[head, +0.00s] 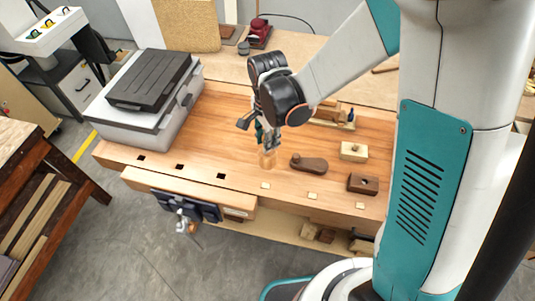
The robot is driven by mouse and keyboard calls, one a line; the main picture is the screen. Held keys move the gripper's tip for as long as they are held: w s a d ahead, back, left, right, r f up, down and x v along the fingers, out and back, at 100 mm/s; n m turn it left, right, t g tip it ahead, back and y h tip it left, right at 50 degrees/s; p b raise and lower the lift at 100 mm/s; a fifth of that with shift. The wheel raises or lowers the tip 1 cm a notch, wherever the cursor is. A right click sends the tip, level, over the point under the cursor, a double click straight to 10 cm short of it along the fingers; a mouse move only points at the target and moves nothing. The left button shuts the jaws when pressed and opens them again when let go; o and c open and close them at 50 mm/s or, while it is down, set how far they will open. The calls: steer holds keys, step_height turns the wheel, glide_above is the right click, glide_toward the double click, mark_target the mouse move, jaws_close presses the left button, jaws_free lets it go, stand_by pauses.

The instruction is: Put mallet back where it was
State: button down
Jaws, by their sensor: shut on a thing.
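The mallet (267,159) shows as a small pale wooden piece directly under my gripper (269,144), over the wooden workbench (225,145). My gripper points down and is shut on it. The fingers hide its upper part, and I cannot tell whether its lower end touches the bench top.
A dark brown wooden tool (309,163) lies just right of the mallet. Farther right are a pale block (353,151) and a brown block (363,183). A grey case (150,82) stands at the left end. A vise (186,207) is on the front edge. The bench's left middle is clear.

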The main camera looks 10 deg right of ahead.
steer(key=shift+f+b, duration=1.35)
steer(key=shift+f, duration=1.05)
steer(key=shift+f, duration=0.1)
steer(key=c, duration=1.3)
jaws_free()
steer(key=shift+c, duration=0.2)
step_height(320, 180, up, 12)
steer(key=shift+r+p, duration=0.15)
steer(key=shift+p, duration=1)
steer(key=shift+s+d, duration=0.1)
steer(key=shift+d, duration=0.05)
